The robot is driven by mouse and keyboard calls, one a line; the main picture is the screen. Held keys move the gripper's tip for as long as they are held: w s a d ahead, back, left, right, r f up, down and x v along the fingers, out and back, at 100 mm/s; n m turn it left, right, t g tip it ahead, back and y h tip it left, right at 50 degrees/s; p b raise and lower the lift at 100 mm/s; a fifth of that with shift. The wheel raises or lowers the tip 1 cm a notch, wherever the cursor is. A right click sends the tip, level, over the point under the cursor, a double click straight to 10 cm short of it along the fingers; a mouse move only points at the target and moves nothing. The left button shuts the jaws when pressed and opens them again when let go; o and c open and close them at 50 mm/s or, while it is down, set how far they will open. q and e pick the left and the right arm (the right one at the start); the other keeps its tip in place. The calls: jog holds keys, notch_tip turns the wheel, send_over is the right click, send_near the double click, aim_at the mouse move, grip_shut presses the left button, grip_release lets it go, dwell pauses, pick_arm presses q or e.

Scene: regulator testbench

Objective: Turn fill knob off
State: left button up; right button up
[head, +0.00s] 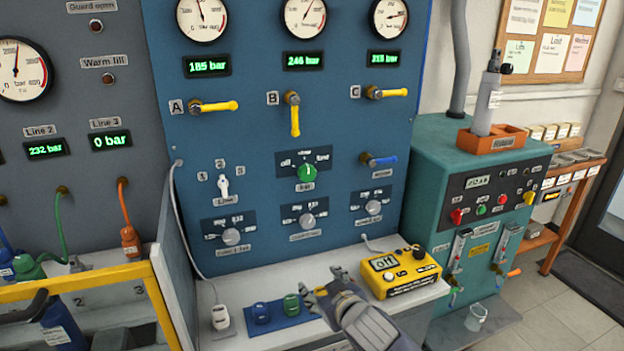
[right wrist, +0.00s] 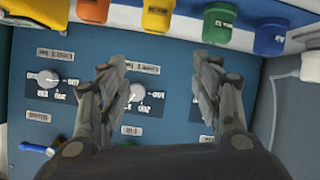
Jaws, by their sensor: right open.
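The fill knob (head: 307,172) is a round green knob in the middle of the blue panel. Its dark plate has an "off" mark at the left, a mark above and another at the right. Its white pointer line looks about upright. My right gripper (head: 325,287) is below the knob, over the front shelf, apart from it and empty. In the right wrist view its open fingers (right wrist: 167,92) spread before the panel, with a grey knob (right wrist: 137,92) seen between them. I see no clear left gripper in the head view.
Grey knobs (head: 307,221) sit in a row below the fill knob. A blue lever (head: 380,160) is at its right and a white switch (head: 223,188) at its left. A yellow meter (head: 402,273) and a green plug (head: 291,305) stand on the shelf near my gripper.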

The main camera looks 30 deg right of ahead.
aim_at(309, 175)
jog(key=w+d+r+t+h, duration=0.1)
jog(key=w+d+r+t, duration=0.15)
jog(key=r, duration=0.65)
jog(key=w+d+r+t, duration=0.2)
jog(key=w+r, duration=0.2)
jog(key=r, duration=0.5)
jog(key=shift+m+t, duration=0.25)
jog(key=shift+m, duration=0.05)
jog(key=x, duration=0.3)
jog(key=p+x, duration=0.1)
jog(key=x, duration=0.6)
jog(key=shift+w+d+r+p, duration=0.1)
jog(key=shift+d+r+p, duration=0.2)
jog(key=shift+d, duration=0.15)
jog(key=c, duration=1.1)
